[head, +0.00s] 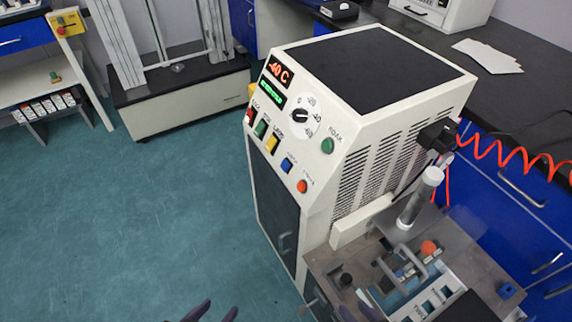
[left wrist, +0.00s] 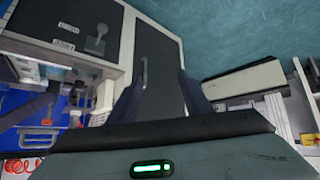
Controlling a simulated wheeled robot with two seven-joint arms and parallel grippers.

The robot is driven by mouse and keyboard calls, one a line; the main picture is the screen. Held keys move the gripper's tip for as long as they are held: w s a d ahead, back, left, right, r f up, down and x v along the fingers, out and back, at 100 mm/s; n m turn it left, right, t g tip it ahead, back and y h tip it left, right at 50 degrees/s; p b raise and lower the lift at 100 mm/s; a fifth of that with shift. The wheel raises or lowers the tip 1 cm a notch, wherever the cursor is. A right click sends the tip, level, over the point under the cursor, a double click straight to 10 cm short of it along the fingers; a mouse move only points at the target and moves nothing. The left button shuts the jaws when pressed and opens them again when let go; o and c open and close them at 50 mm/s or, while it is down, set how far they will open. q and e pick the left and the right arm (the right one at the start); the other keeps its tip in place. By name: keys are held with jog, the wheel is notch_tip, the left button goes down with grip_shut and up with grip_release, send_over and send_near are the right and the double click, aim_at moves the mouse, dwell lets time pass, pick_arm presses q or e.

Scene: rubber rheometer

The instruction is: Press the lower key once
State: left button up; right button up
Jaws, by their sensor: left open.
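A white cabinet machine (head: 350,110) has a slanted control panel on its left face. The panel carries a row of keys: a red key (head: 250,116), a green key (head: 261,129), a yellow key (head: 272,143), a blue key (head: 288,164) and an orange round button (head: 302,186). Their small labels are too blurred to tell which reads lower. My left gripper (head: 212,313) is open and empty at the bottom edge, below and left of the panel, apart from it. Its spread fingers also show in the left wrist view (left wrist: 160,100). Dark shapes (head: 360,311) at the bottom may be my right gripper.
The panel also has a red display (head: 278,72), a dial (head: 300,116) and a round green button (head: 327,146). A bench fixture with a clear cylinder (head: 419,198) stands at right, by a coiled red hose (head: 520,157).

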pick_arm(q)
jog(key=shift+w+r, duration=0.4)
jog(key=shift+w, duration=0.1)
jog(key=shift+c, duration=0.3)
